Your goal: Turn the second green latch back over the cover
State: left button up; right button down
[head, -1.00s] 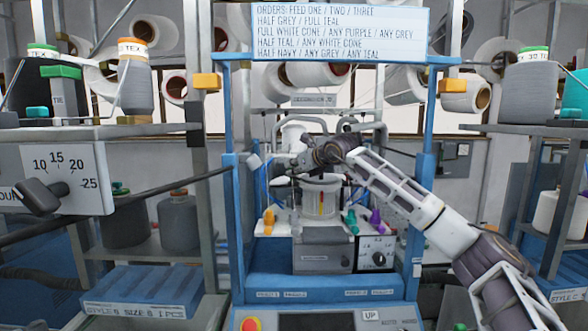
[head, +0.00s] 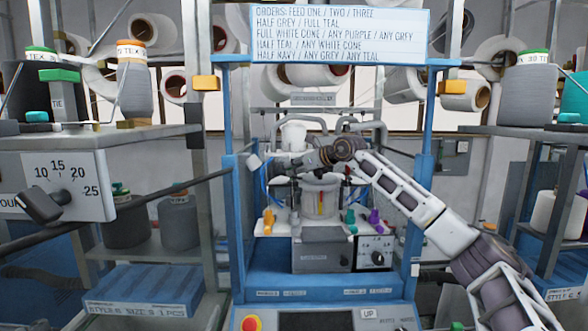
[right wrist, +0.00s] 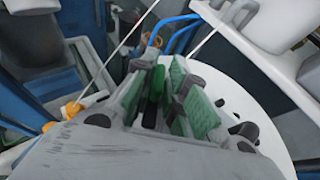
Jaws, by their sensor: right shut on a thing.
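My right gripper (head: 282,168) reaches in from the right over the top of the knitting machine's round grey-white body (head: 321,199). In the right wrist view its fingers (right wrist: 160,98), with textured green pads, are shut on a narrow dark green piece (right wrist: 153,103), which looks like the green latch. The pads and fingers hide most of it. A white round surface (right wrist: 262,132), perhaps the cover, lies below and to the right of the fingers. The latch is too small and hidden to make out in the head view. My left gripper is not in view.
Orange (head: 268,221), green (head: 350,221) and purple (head: 374,220) pieces stand at the machine's front. A dial box (head: 375,253) sits low right. Yarn cones fill the side shelves.

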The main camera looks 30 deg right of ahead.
jog(key=c, duration=1.5)
grip_release()
jog(key=shift+c, duration=0.2)
jog(key=shift+s+r, duration=0.1)
jog(key=v, duration=0.7)
jog(key=shift+s+d, duration=0.15)
